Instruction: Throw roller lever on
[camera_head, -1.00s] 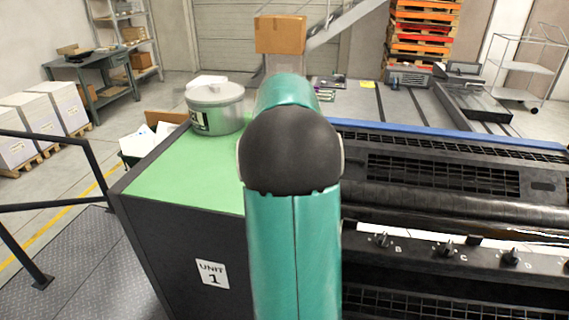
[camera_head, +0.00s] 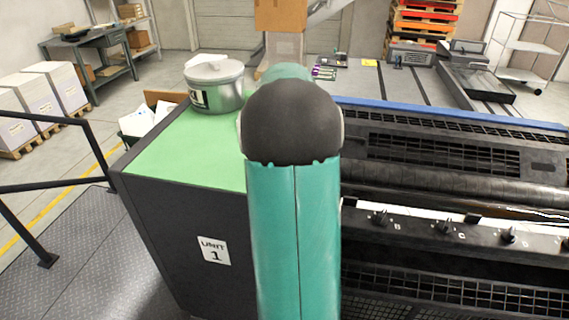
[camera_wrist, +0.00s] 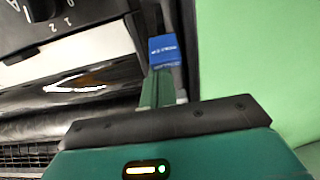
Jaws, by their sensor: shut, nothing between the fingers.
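The lever is seen in the wrist view as a blue handle (camera_wrist: 166,49) with small white lettering, beside the green panel edge. My gripper (camera_wrist: 160,78) points at it from below in that view, with its narrow fingers together and empty. The fingertips overlap the handle's lower end in the picture; I cannot tell whether they touch it. In the head view my teal arm with its dark joint stands in front and hides the gripper and the lever.
A dark selector knob (camera_wrist: 38,8) marked A sits near the lever. A black roller (camera_wrist: 70,97) runs at left. In the head view, a lidded can (camera_head: 215,88) stands on the green-topped Unit 1 cabinet (camera_head: 190,155). Knobs B (camera_head: 379,217), C and D line the press front.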

